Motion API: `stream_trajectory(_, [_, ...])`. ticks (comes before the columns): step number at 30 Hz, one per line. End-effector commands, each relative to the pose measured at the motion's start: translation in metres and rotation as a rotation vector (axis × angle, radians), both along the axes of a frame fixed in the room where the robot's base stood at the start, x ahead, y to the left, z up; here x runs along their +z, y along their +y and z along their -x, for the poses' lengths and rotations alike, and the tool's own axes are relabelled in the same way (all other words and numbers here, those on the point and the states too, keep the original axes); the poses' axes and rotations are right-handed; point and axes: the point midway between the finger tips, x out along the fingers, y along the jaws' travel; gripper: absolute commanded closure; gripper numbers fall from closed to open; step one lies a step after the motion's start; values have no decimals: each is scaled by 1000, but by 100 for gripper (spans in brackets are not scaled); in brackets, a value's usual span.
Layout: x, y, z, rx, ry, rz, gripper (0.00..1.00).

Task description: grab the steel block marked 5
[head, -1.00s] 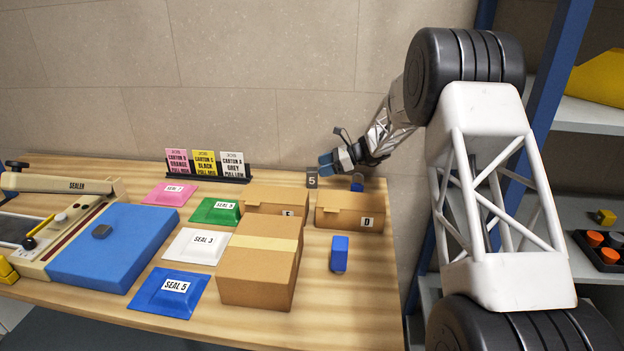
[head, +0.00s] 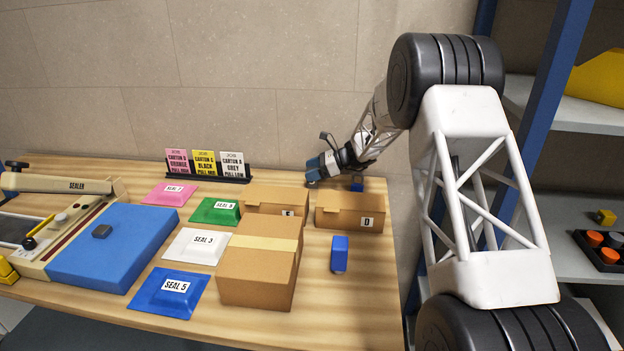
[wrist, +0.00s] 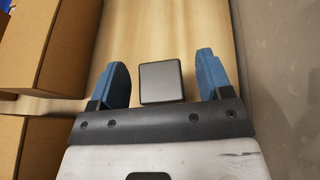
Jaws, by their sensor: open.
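The steel block, a dark grey square seen from above in the wrist view (wrist: 160,82), stands between the two blue fingers of my gripper (wrist: 162,84). In the head view my gripper (head: 314,172) is low over the table behind the cartons and hides most of the block. My gripper is open and holds nothing.
Carton D (head: 349,211) and carton E (head: 262,201) stand just in front of my gripper. A closed carton (head: 258,272) and a blue block (head: 339,254) are nearer the front. The wall (head: 230,110) is close behind. A card rack (head: 205,172) stands to the left.

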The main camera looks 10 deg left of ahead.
Motion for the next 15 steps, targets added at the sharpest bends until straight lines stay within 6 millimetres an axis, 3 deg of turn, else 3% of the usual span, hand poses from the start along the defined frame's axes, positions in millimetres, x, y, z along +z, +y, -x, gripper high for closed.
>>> stream_trajectory(3, [0,0,0,0,0,0,31])
stream_trajectory(15, [0,0,0,0,0,0,92])
